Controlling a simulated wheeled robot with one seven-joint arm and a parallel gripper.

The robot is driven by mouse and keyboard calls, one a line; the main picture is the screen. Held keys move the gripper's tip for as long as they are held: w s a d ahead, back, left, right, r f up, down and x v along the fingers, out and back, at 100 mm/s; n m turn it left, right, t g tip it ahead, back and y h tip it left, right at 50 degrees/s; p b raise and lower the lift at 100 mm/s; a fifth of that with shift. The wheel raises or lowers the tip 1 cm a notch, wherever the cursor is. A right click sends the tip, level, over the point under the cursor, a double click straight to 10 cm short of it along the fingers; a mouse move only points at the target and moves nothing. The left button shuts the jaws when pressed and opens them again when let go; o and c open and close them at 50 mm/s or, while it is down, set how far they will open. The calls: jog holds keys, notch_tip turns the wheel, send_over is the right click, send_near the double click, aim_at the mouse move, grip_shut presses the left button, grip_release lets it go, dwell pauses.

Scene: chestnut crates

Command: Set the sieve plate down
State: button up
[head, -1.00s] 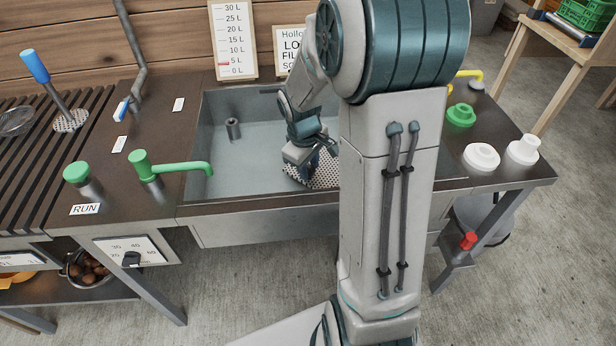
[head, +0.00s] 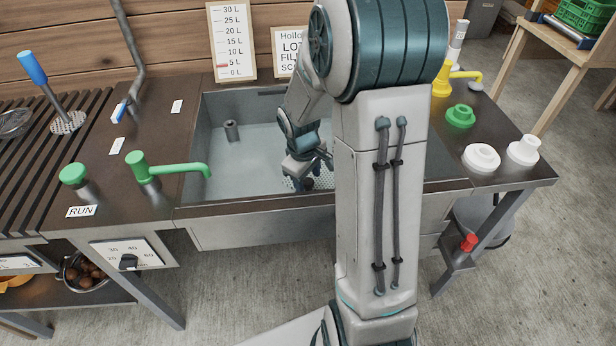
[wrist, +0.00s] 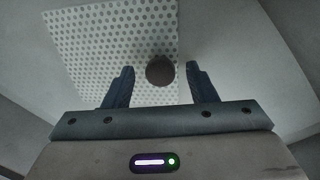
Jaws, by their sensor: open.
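The sieve plate (wrist: 90,50) is a pale perforated sheet with a dark round knob (wrist: 160,71). It lies low in the grey basin (head: 205,150), seemingly on its floor. In the wrist view it looks flat, with bare basin floor to its right. My gripper (wrist: 160,74) is open, one finger on each side of the knob, with gaps between fingers and knob. In the head view my gripper (head: 306,178) is down in the basin, right of its middle. My arm hides the basin's right part and most of the plate there.
A green swivel spout (head: 180,169) reaches over the basin's left edge. The front rim (head: 250,205) and side walls surround my gripper. A level board (head: 232,40) stands behind. White caps (head: 481,158) and a green cap (head: 460,116) sit on the right counter.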

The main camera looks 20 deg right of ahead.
notch_tip(320, 180, up, 12)
jog(key=a+p, duration=0.1)
jog(key=p, duration=0.2)
jog(key=s+a+r+m, duration=0.2)
jog(key=s+a+m, duration=0.1)
jog(key=s, duration=0.5)
jog(key=s+a+r+m+t+y, duration=0.1)
jog(key=s+a+r+m, duration=0.1)
jog(key=s, duration=0.6)
jog(key=shift+a+m, duration=0.4)
jog(key=shift+a, duration=0.5)
